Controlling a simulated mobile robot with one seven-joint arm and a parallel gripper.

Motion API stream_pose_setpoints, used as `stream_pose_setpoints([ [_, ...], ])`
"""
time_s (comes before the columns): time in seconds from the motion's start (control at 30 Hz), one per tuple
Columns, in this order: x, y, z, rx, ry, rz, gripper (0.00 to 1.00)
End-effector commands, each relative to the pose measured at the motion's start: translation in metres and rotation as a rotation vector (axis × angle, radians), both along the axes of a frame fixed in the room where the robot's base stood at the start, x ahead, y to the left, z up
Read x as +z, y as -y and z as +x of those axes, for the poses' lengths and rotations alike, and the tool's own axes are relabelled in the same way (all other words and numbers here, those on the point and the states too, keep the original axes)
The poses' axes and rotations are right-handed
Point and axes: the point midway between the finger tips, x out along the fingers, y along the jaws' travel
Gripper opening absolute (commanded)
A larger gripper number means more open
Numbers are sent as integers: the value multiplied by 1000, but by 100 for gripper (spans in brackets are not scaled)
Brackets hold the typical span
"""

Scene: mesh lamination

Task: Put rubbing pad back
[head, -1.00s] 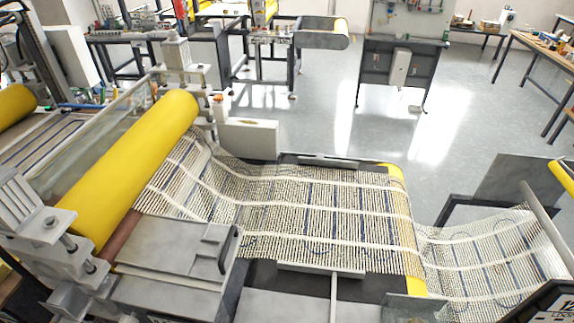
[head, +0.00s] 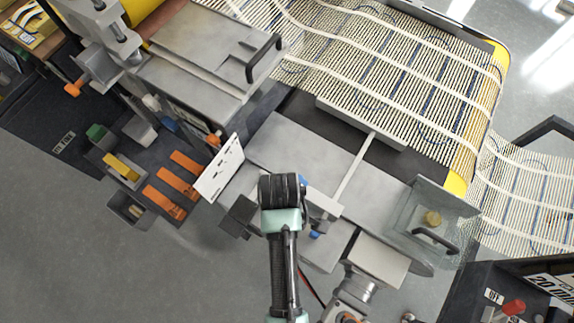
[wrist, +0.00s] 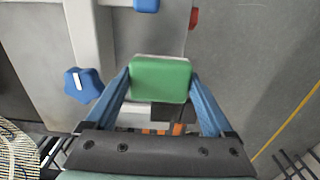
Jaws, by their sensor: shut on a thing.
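The rubbing pad, a green block (wrist: 160,79) with a pale rim, is between the two blue fingers of my gripper (wrist: 160,88) in the wrist view. The gripper is shut on it. In the head view my arm rises from the bottom to the middle, by the grey side table (head: 290,148) of the machine. The fingers and the held pad cannot be made out there. A dark holder rack with orange strips (head: 179,184) stands at the left, with a small green piece (head: 96,131) and a yellow block (head: 122,167) by it.
A white panel (head: 218,168) stands between the rack and the side table. The mesh belt (head: 400,75) runs along the upper right. A clear box with a handle (head: 432,222) is at the right. A blue knob (wrist: 83,84) is close to my left finger. Open floor (head: 90,260) lies at lower left.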

Motion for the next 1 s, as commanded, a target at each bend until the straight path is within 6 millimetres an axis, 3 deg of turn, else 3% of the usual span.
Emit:
stream_pose_setpoints([
  [0.43,-52,0,0,-2,-1,-1,42],
  [0.87,-59,0,0,-2,1,-1,42],
  [0.9,-59,0,0,-2,1,-1,90],
  [0.97,-58,0,0,-2,1,-1,100],
  [1.0,-58,0,0,-2,1,-1,100],
])
